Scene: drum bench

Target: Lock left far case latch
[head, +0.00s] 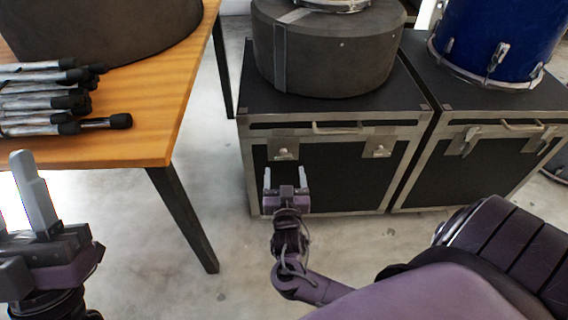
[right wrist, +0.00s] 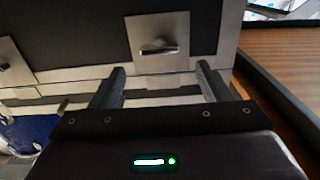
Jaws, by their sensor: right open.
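The left black case (head: 330,180) with metal edges stands on the floor. Its front has a left latch (head: 283,149) and a right latch (head: 378,148), each a small lever on a metal plate. My right gripper (head: 285,177) is open and empty in front of the case, just below the left latch. In the right wrist view this latch (right wrist: 158,47) lies ahead, between and beyond the fingers (right wrist: 160,83), its lever lying about level. The other latch (right wrist: 8,54) shows at the left edge. My left gripper (head: 30,205) is at the lower left, away from the cases; its opening is unclear.
A second case (head: 468,178) stands close on the right with a blue drum (head: 500,40) on top. A dark round drum case (head: 330,50) sits on the left case. A wooden table (head: 130,145) with several drumsticks stands left. Floor between table and case is clear.

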